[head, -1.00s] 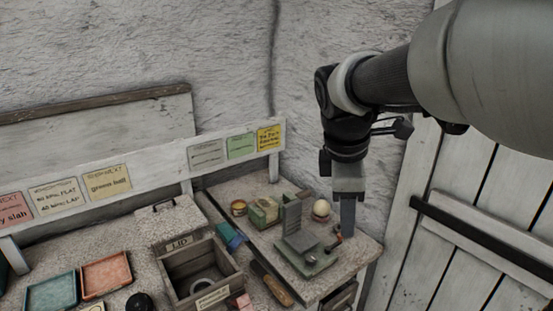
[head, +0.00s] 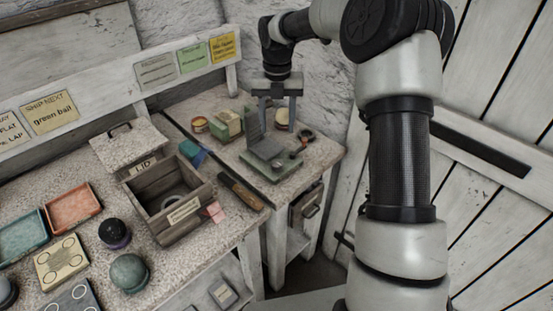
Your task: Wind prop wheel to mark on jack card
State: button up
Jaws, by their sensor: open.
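A small green-grey device (head: 270,159) stands on the right-hand bench, with a tilted grey plate (head: 254,122) rising from its left side. A small dark wheel with a reddish part (head: 306,136) sits at its right; it looks like the prop wheel, but any mark is too small to read. My gripper (head: 278,119) points down behind the device, fingers apart. A pale ball (head: 282,115) shows between the fingers; I cannot tell whether they touch it. Yellow (head: 224,47), green (head: 193,54) and grey (head: 156,72) cards hang on the rail; I cannot tell which is the jack card.
A green box (head: 228,122) and small tin (head: 199,124) stand left of the device. A wooden-handled tool (head: 240,191) lies near the bench's front. An open wooden box (head: 167,205), trays and dark balls occupy the left bench. A plank door (head: 490,190) is at right.

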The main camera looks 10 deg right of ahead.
aim_at(277, 162)
notch_tip(277, 162, down, 14)
jog(key=shift+f+b, duration=0.1)
jog(key=shift+b, duration=0.3)
jog(key=c, duration=1.1)
